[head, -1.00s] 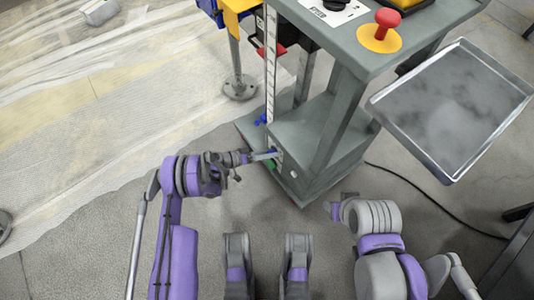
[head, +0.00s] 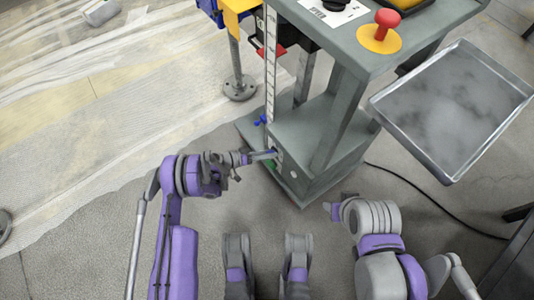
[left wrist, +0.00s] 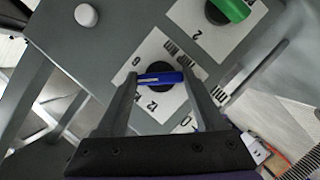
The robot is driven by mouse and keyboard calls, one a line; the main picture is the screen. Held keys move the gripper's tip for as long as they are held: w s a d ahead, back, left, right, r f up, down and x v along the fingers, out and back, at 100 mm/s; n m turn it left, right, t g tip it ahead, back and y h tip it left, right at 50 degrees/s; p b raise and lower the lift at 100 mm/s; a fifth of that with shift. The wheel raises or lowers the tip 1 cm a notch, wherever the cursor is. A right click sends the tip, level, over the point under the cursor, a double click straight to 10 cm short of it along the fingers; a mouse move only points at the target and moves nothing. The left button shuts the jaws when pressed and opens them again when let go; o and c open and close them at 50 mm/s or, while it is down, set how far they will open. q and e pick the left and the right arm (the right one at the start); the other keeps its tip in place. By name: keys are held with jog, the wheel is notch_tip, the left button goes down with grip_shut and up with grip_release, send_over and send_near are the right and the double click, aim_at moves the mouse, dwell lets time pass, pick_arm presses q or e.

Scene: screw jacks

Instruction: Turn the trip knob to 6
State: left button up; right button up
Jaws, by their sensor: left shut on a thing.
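The trip knob is a blue bar knob (left wrist: 160,78) on a white dial plate (left wrist: 147,57) with printed numbers, in the left wrist view. A 6 shows left of the knob and a 12 below it. The blue bar lies almost level across the picture; which end is its pointer I cannot tell. My left gripper (left wrist: 161,81) is shut on this knob, one finger at each end of the bar. In the head view my left gripper (head: 262,155) reaches the cart's low side panel. My right gripper (head: 333,208) is apart from the cart; its jaws are unclear.
A green knob (left wrist: 232,8) on another plate and a white round button (left wrist: 86,15) are near the trip knob. The grey cart (head: 310,130) carries a red mushroom button (head: 387,18). A metal tray (head: 455,105) juts out at right. A black cable (head: 420,190) crosses the floor.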

pick_arm(q)
jog(key=shift+s+d+r+m+t+y, duration=0.1)
jog(key=shift+m+t+y, duration=0.65)
jog(key=shift+m, duration=0.8)
jog(key=shift+s+d+m+t+y, duration=0.1)
jog(key=shift+m+t+y, duration=0.6)
jog(key=shift+m, duration=0.85)
jog(key=o, duration=1.4)
jog(key=shift+a, duration=0.1)
